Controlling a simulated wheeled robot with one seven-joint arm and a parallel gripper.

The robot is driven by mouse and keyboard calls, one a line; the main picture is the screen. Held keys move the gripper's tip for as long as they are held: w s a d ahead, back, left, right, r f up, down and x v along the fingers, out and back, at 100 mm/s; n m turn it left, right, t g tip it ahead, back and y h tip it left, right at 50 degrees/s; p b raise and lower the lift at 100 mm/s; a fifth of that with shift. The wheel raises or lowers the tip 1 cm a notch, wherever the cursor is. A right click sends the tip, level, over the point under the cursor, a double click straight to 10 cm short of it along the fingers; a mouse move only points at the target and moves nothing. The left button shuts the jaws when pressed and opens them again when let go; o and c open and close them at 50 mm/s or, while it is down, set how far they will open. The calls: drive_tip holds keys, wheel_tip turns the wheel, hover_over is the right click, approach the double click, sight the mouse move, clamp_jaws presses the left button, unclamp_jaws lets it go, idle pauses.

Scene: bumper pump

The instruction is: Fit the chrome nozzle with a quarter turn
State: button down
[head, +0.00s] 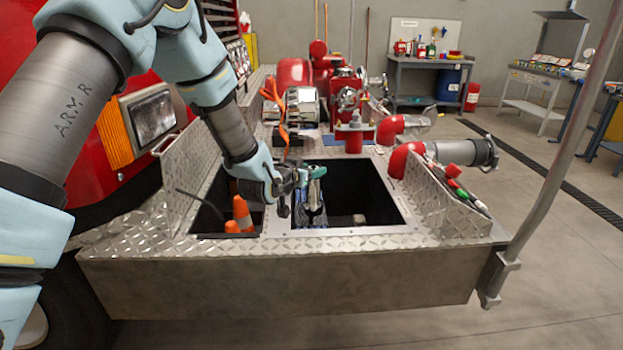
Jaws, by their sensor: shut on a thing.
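My gripper (304,176) is over the back left part of the open square well in the tread-plate bumper deck. It is shut on a small part with a grey-green upper end. A shiny chrome piece, likely the chrome nozzle (312,192), shows just below the jaws, with dark and blue parts under it in the well. Its exact shape and the grip are too small to tell. At the right, a red elbow (399,160) leads to a wide silver outlet (462,152). I cannot tell which fitting takes the nozzle.
The well's metal rim (345,231) surrounds a deep dark opening. Orange cones (242,214) stand in the narrower left well. Red pump pipes and valves (345,85) rise behind. A slanted tread-plate panel (440,200) holds colored-tipped tools at right. A grey pole (555,150) stands at the right corner.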

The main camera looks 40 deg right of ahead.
sight(311, 202)
drive_tip(key=shift+f+b, duration=1.15)
drive_tip(key=shift+f, duration=2.3)
drive_tip(key=shift+a, duration=0.1)
drive_tip(key=shift+f+b, duration=1.6)
drive_tip(key=shift+b, duration=0.8)
drive_tip(key=shift+w+m+g+h, duration=0.1)
drive_tip(key=shift+m+g+h, duration=0.2)
drive_tip(key=shift+m+g, duration=0.45)
drive_tip(key=shift+r+m+g, duration=0.1)
drive_tip(key=shift+m+g, duration=0.45)
drive_tip(key=shift+g, duration=0.3)
drive_tip(key=m+g+p, duration=0.1)
drive_tip(key=g, duration=0.1)
drive_tip(key=shift+r+m+g, duration=0.15)
drive_tip(key=shift+m+g, duration=0.15)
drive_tip(key=shift+m, duration=0.1)
drive_tip(key=shift+s+m+g, duration=0.25)
drive_tip(key=shift+m+g, duration=0.15)
drive_tip(key=shift+g, duration=0.1)
